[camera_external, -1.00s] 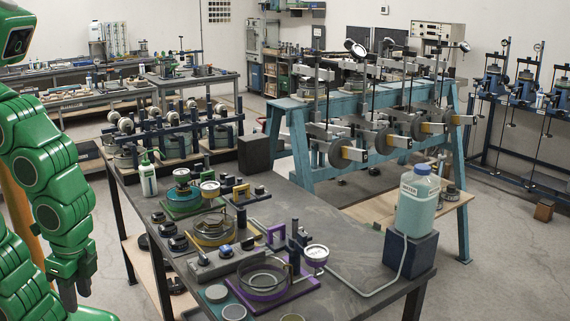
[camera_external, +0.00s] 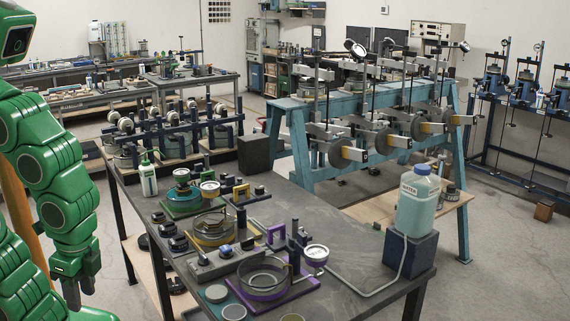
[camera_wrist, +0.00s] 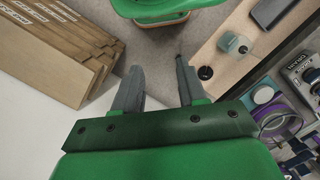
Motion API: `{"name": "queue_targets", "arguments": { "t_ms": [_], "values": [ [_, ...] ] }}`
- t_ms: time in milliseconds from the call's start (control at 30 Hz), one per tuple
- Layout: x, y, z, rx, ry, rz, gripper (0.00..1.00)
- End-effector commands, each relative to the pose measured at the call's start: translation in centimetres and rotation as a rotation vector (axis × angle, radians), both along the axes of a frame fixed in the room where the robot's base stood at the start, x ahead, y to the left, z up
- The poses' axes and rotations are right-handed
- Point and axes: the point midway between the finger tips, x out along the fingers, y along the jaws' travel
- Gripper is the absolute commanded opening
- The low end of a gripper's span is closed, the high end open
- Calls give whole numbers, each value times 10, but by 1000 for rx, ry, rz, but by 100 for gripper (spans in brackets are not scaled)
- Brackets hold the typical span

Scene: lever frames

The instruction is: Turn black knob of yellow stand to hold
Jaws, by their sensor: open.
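The yellow stand (camera_external: 207,240) is on the dark workbench in the external view, between a green stand (camera_external: 173,211) and a purple stand (camera_external: 296,291). I cannot tell which knob belongs to the yellow stand, nor read any knob's setting. My gripper (camera_external: 80,291) hangs left of the bench, well apart from the stands. The wrist view shows its two fingers (camera_wrist: 158,82) spread and empty. The yellow stand is not clear there.
The bench edge (camera_external: 140,245) lies between my gripper and the stands. A wash bottle (camera_external: 148,178) and a water bottle (camera_external: 416,205) on a blue block (camera_external: 405,252) stand on the bench. In the wrist view, brown boxes (camera_wrist: 55,50) are upper left and a wooden shelf (camera_wrist: 215,60) upper right.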

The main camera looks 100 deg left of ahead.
Motion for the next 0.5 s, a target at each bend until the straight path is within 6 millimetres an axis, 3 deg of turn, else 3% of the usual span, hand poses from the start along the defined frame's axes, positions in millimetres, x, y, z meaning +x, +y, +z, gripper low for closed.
{"name": "queue_targets", "arguments": {
  "t_ms": [267,500],
  "values": [
    [63,24,28,18,-17,224,41],
    [119,60,50,33,-31,452,41]
  ]
}}
